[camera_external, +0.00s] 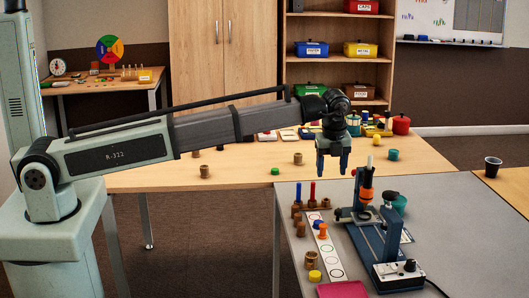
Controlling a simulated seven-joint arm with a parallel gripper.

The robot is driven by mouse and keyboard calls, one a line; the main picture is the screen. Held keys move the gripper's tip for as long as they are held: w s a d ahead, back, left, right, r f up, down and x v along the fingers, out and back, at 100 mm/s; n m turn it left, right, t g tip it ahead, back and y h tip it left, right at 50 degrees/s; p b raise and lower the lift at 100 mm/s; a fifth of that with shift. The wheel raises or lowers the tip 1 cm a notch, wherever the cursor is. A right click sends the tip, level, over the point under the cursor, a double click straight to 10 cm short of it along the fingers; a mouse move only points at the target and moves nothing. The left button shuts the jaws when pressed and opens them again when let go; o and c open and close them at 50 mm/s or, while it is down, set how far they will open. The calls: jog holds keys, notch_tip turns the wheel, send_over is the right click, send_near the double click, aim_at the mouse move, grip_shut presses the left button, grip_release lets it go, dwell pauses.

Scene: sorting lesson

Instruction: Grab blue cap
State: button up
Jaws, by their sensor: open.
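My gripper (333,170) points down with its two blue fingers apart and nothing between them. It hangs above the area where the wooden table meets the grey table.
A blue machine with an orange part (367,196) stands right of the strip. Brown pieces, an orange piece (323,231) and a yellow cap (315,276) lie around the strip. A control box (398,275) and pink pad (342,290) are at the front.

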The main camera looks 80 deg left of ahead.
jog(key=m+h, duration=0.1)
jog(key=h, duration=0.1)
send_over(319, 222)
notch_tip(319, 222, down, 14)
jog(key=shift+a+f, duration=0.15)
grip_shut()
dwell(1.0)
